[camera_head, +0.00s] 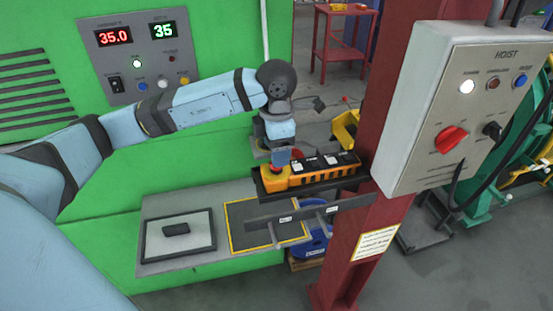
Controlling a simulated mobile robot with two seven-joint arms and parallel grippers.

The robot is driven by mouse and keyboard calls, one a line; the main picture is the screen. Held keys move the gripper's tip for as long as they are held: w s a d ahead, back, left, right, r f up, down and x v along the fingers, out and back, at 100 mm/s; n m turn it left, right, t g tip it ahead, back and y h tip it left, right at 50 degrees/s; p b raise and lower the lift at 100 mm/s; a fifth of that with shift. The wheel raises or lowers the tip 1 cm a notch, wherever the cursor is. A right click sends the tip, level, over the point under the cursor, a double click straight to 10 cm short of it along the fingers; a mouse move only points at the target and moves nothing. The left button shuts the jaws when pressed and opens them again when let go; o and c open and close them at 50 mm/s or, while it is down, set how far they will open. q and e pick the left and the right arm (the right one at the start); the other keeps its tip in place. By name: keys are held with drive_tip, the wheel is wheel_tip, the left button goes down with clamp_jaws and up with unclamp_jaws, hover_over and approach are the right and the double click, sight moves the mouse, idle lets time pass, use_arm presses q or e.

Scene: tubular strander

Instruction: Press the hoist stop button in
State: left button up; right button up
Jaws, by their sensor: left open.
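An orange hoist pendant (325,171) with black and white buttons lies in a dark holder (345,181) fixed at the red post. A red button (274,170) sits at the pendant's left end, partly hidden by my left gripper. My left gripper (282,156) points down at that end, close above the red button, and is open. I cannot tell if it touches the button or whether the button is in. My right gripper is out of view.
A grey HOIST box (455,105) with lamps and a red rotary switch (450,138) hangs on the red post (385,110) at right. Below the pendant is a grey shelf (185,262) with a framed pad. A green cabinet with a display panel (150,60) stands behind my left arm.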

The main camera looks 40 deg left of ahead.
use_arm(q)
wheel_tip(320, 180, up, 10)
drive_tip(key=b, duration=0.1)
idle(0.7)
